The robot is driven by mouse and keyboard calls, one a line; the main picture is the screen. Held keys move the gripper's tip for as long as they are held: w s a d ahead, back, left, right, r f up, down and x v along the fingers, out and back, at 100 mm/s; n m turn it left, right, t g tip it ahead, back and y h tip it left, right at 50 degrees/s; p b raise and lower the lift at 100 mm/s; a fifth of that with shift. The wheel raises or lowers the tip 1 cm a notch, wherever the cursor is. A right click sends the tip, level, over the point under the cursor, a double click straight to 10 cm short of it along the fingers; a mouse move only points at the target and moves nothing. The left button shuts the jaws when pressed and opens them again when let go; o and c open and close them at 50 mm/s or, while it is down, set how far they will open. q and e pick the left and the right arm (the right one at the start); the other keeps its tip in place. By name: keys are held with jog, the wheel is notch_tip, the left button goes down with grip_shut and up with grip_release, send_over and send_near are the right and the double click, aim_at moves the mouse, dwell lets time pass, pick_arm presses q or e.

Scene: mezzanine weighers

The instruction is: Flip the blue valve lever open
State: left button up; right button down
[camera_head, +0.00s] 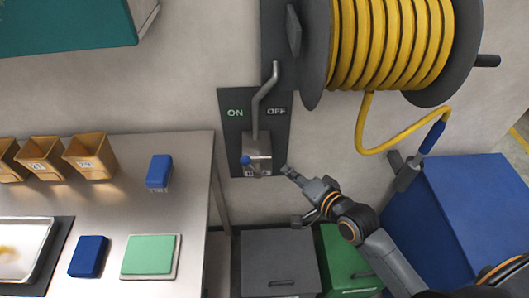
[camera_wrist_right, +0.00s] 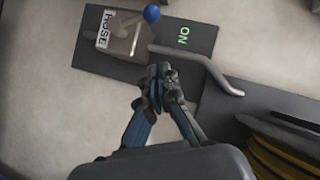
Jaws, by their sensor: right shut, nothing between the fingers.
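The valve is a metal block (camera_head: 257,146) on a dark wall plate (camera_head: 231,146) marked ON at left and OFF at right. Its short lever ends in a blue ball knob (camera_head: 246,160), at the block's lower left, on the ON side in the head view. The knob also shows at the top of the right wrist view (camera_wrist_right: 152,14). My right gripper (camera_head: 288,171) is shut and empty, just right of the plate and apart from the lever. Its fingertips (camera_wrist_right: 162,70) point toward the plate in the wrist view. My left gripper is out of view.
A grey pipe (camera_head: 256,108) rises from the block. A yellow hose reel (camera_head: 395,45) hangs above right, its hose dropping to a blue-handled nozzle (camera_head: 433,137) by a blue box (camera_head: 470,200). A steel table (camera_head: 190,200) stands left; grey (camera_head: 277,255) and green bins stand below.

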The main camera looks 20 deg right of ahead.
aim_at(248, 160)
pick_arm(q)
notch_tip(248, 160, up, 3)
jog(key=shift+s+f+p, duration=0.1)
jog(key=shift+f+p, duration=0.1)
jog(key=shift+p, duration=1)
pick_arm(e)
jog(key=s+a+f+x, duration=0.1)
jog(key=a+x, duration=0.1)
jog(key=x, duration=1)
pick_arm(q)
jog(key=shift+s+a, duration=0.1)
pick_arm(e)
jog(key=shift+s+a+f, duration=0.1)
jog(key=shift+s+a, duration=0.05)
jog(key=shift+a+f, duration=0.1)
jog(key=shift+a, duration=0.45)
jog(key=shift+a+p, duration=0.25)
jog(key=shift+p, duration=0.1)
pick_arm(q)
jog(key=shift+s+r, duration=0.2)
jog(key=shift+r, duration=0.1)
